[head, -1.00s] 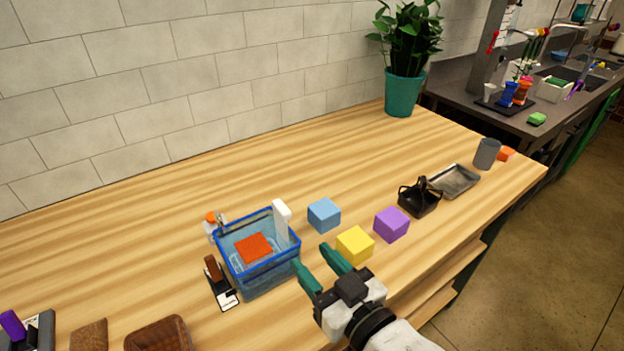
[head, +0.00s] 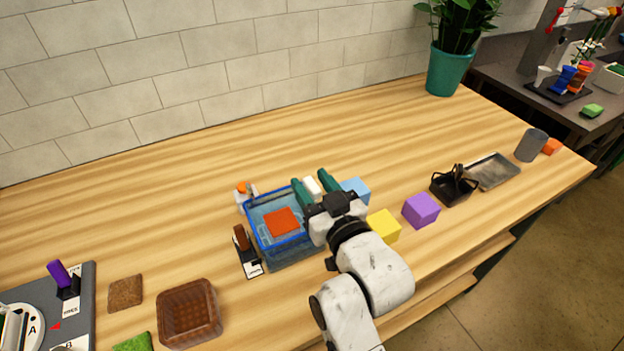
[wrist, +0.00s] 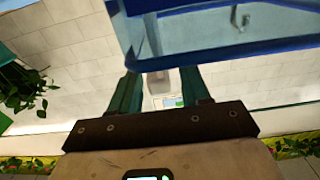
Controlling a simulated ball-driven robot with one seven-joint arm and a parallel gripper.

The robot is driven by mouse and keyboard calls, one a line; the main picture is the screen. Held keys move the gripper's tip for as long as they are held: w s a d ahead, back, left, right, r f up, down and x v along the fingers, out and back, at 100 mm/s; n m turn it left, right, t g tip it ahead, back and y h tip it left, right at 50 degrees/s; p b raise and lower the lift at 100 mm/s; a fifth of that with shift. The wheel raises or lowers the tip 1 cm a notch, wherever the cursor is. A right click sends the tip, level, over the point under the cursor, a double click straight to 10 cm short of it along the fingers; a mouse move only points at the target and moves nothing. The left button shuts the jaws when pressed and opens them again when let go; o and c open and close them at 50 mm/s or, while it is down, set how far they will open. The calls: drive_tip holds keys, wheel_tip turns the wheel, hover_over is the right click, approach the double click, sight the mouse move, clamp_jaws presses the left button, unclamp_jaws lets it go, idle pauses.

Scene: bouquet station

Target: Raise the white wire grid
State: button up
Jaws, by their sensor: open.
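A clear blue-rimmed tub (head: 252,229) stands on the wooden counter with a flat orange-red square (head: 281,221) inside. A white upright piece (head: 312,187) is at the tub's right side; it looks like a handle, but I cannot tell whether it belongs to the wire grid. The grid itself is not clearly visible. My gripper (head: 313,180) is open, its two green fingers on either side of the white piece. In the wrist view, the tub's blue rim (wrist: 240,45) fills the top and a pale piece (wrist: 160,82) shows between the fingers.
A blue cube (head: 356,189), yellow cube (head: 384,227) and purple cube (head: 421,210) lie right of the tub. A black basket (head: 453,187) and metal tray (head: 492,171) are farther right. A brown-handled item (head: 243,245) and brown bowl (head: 189,313) are left.

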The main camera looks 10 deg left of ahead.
drive_tip(key=shift+w+a, duration=0.2)
drive_tip(key=shift+w, duration=0.05)
drive_tip(key=shift+c, duration=0.4)
clamp_jaws()
